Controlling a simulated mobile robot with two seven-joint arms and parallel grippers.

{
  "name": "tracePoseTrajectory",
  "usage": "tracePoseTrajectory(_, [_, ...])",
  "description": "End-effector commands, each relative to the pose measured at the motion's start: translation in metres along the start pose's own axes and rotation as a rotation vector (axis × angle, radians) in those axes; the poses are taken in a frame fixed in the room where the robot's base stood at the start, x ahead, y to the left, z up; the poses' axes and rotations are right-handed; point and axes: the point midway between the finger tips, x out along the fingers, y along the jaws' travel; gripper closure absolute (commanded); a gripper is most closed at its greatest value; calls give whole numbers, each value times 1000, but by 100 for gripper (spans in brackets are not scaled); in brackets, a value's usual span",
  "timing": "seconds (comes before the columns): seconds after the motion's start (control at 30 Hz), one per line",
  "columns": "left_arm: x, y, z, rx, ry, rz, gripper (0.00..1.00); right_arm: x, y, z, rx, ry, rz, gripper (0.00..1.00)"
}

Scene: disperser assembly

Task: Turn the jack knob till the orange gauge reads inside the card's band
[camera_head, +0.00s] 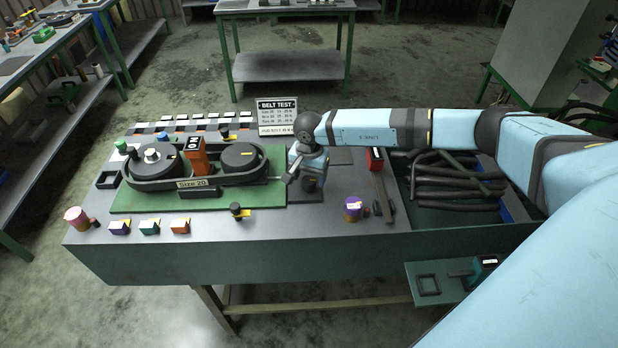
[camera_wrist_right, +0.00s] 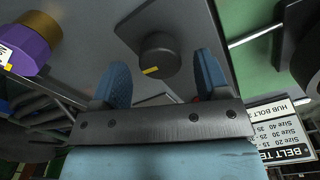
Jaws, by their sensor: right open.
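The dark round jack knob (camera_wrist_right: 158,58), with a yellow mark on its edge, shows between the two blue fingers of my right gripper (camera_wrist_right: 161,76) in the right wrist view. The fingers are open, with gaps on both sides of the knob. In the head view the knob (camera_head: 309,184) is partly covered by the gripper above it. The orange gauge (camera_head: 198,157) stands at the black belt loop (camera_head: 220,180); its reading is not clear. The belt's label says Size 20. The white BELT TEST card (camera_head: 277,117) stands behind; its band figures are too small to read surely. My left gripper is out of view.
A purple-and-orange piece (camera_head: 353,208) and a red block (camera_head: 375,160) are right of the knob. A bin of dark belts (camera_head: 455,213) is farther right. Small coloured blocks (camera_head: 150,227) line the table's front. A thin rod (camera_wrist_right: 258,35) runs beside the gripper in the wrist view.

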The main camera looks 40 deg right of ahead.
Motion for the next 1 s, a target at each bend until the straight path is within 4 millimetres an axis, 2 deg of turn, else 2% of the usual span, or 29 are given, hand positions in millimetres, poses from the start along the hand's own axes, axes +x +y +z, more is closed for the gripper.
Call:
tracePoseTrajectory(0.2, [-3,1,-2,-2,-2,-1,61,20,0,0,1,-2,-1,31])
tracePoseTrajectory(0.5, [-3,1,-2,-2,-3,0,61,23,0,0,1,-1,-1,31])
tracePoseTrajectory(0.53, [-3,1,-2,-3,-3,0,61,23,0,0,1,-1,-1,34])
tracePoseTrajectory(0.73, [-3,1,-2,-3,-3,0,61,23,0,0,1,-1,-1,80])
tracePoseTrajectory(1.0, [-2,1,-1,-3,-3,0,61,23,0,0,15,-1,-1,81])
